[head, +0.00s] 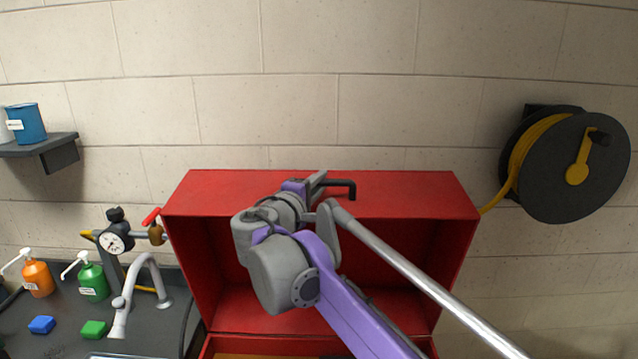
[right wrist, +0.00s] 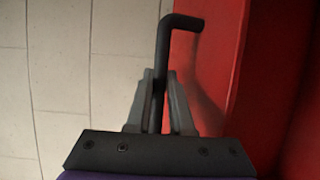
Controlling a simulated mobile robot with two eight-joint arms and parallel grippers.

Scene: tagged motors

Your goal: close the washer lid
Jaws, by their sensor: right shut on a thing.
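The washer is red, and its lid (head: 418,192) stands raised, with its hollow inside facing me in the head view. A black bent handle (head: 345,184) sticks out at the lid's top edge; it also shows in the right wrist view (right wrist: 183,24). My right gripper (head: 318,182) is at that edge, shut on the handle. In the right wrist view its two grey fingers (right wrist: 160,82) lie on either side of the bar. My right arm hides the middle of the lid and part of the washer below. My left gripper is not in view.
At left is a dark counter with a grey tap (head: 143,272), an orange bottle (head: 37,279), a green bottle (head: 93,281) and a gauge (head: 114,238). A hose reel (head: 567,165) hangs on the right wall. A shelf (head: 40,146) holds a blue can (head: 28,124).

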